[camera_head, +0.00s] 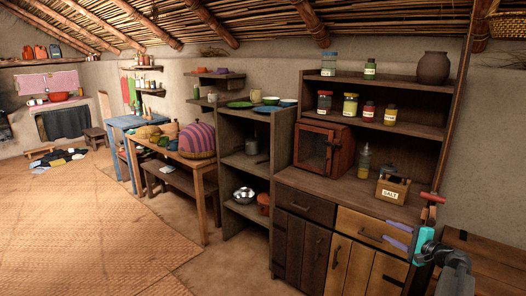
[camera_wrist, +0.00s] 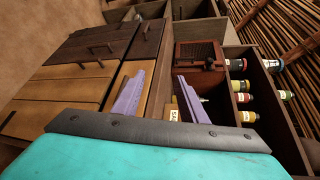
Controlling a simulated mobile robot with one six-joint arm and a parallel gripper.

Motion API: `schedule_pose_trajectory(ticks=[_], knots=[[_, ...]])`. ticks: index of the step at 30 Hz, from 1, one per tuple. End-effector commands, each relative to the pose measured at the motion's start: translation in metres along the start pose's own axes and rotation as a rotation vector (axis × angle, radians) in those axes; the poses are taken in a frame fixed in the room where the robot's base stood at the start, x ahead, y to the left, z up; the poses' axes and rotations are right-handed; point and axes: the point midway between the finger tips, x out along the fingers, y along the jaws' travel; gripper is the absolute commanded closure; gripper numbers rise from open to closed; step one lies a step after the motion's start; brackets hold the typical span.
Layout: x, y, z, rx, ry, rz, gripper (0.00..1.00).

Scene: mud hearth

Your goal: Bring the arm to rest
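My gripper (camera_head: 386,229) shows at the lower right of the head view, with its two purple fingers in front of the cabinet's light wooden drawer (camera_head: 352,221). The fingers are apart and nothing shows between them. My turquoise wrist (camera_head: 425,242) is behind the fingers. In the wrist view my gripper (camera_wrist: 160,76) also has its fingers spread, with the drawer front and counter edge beyond. I cannot tell how far the fingertips are from the drawer. The drawers and lower doors look shut.
The counter holds a salt box (camera_head: 393,189), a bottle (camera_head: 365,160) and a small red-brown cupboard (camera_head: 321,146). Jars (camera_head: 350,105) and a clay pot (camera_head: 433,67) stand on the shelves above. A wooden chest (camera_head: 490,250) is at right.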

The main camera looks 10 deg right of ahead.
Motion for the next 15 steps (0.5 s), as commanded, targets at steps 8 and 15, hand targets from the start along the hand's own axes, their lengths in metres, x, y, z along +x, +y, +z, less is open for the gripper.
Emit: schedule_pose_trajectory(ticks=[8,15], knots=[[0.08,0.086,0.084,0.017,-0.133,0.13,0.61],[0.123,0.168,0.16,0.004,-0.24,0.268,0.61]])
